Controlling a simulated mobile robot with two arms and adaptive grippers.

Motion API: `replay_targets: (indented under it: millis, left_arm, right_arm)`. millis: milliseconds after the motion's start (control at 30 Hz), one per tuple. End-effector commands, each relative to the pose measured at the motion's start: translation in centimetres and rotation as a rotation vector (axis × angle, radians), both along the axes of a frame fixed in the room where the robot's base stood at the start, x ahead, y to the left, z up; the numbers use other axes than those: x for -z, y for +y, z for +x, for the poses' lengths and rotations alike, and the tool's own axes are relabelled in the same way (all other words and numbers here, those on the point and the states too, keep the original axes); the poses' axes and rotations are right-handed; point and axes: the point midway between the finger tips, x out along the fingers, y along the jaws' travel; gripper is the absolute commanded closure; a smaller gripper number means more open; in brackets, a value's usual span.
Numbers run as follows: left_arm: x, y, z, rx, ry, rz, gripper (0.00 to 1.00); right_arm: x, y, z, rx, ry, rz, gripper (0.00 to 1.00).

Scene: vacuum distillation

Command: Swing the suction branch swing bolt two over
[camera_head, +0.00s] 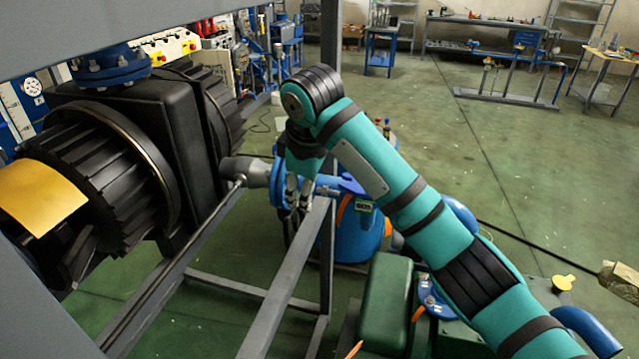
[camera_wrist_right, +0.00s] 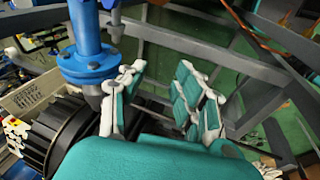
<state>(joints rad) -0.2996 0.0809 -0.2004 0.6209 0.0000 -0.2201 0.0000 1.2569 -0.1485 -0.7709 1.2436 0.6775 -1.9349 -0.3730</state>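My right gripper (camera_head: 298,193) hangs at the end of the teal arm in the middle of the head view, beside a blue flanged pipe piece (camera_head: 345,186). In the right wrist view the two white and teal fingers of this gripper (camera_wrist_right: 158,85) stand apart, with nothing seen between them. A blue flanged pipe (camera_wrist_right: 88,45) stands just left of the left finger there. I cannot make out swing bolt two; it is too small or hidden near the gripper. My left gripper is in neither view.
A black ribbed machine (camera_head: 110,160) fills the left of the head view. A grey frame rail (camera_head: 285,285) runs below the gripper. A blue vessel (camera_head: 358,238) stands behind the rail, with a green housing (camera_head: 388,300) in front. Open floor (camera_head: 490,150) lies behind to the right.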

Motion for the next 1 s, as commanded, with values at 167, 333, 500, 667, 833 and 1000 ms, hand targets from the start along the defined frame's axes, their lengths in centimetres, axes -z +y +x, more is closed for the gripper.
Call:
replay_targets:
  millis: [167,333,500,667,833,1000]
  left_arm:
    - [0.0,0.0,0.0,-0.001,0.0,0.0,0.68]
    - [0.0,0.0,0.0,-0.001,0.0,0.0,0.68]
    - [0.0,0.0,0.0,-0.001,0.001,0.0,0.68]
    - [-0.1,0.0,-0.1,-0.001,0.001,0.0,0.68]
    - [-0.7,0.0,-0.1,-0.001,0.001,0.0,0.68]
    - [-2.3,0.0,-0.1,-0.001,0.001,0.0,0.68]
  right_arm:
    - [-7.4,-0.1,1.0,-0.022,-0.061,-0.128,0.68]
    - [-11.3,-0.5,1.0,-0.02,-0.086,-0.191,0.68]
    - [-11.8,-0.6,1.1,-0.02,-0.09,-0.206,0.68]
    - [-9.9,-0.7,1.8,-0.021,-0.086,-0.203,0.68]
    - [-6.7,-1.1,3.1,-0.02,-0.085,-0.205,0.68]
    - [-3.6,-1.5,4.5,-0.018,-0.087,-0.207,0.68]
